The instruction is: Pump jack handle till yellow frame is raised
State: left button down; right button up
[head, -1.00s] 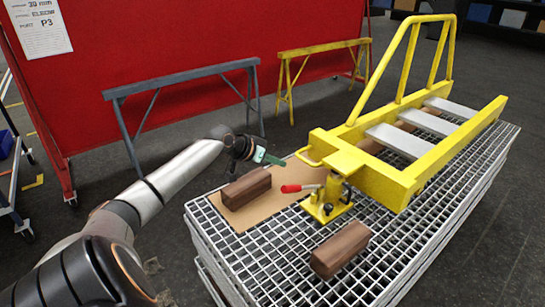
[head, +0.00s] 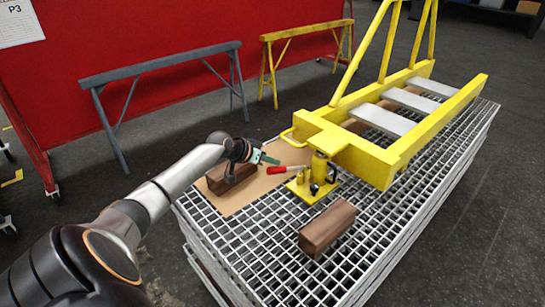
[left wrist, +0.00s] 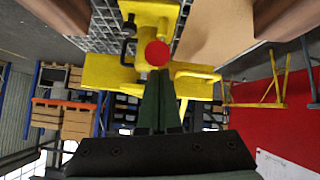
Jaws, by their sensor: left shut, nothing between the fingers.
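The yellow frame (head: 440,113) lies on the grated platform, its near end over the yellow jack (head: 318,172). The jack handle (head: 285,169) has a red grip and points left toward my left gripper. My left gripper (head: 267,158) is shut and empty, just left of the red grip and apart from it in the head view. In the left wrist view, the round red end of the jack handle (left wrist: 158,53) shows right beyond the shut green fingertips (left wrist: 159,78). Whether they touch is unclear. My right gripper is not in view.
The grated platform (head: 400,225) carries a brown block (head: 327,228) in front of the jack and another brown block (head: 217,180) under my left wrist, on a cardboard sheet (head: 255,193). Grey and yellow trestles stand behind, before a red panel (head: 190,35).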

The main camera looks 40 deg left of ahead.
pick_arm(q)
jog(key=shift+f, duration=0.1)
dwell(0.3)
jog(key=shift+s+f+b, duration=0.1)
jog(key=shift+f+b, duration=0.05)
jog(key=shift+b, duration=0.3)
jog(key=shift+s+f, duration=0.1)
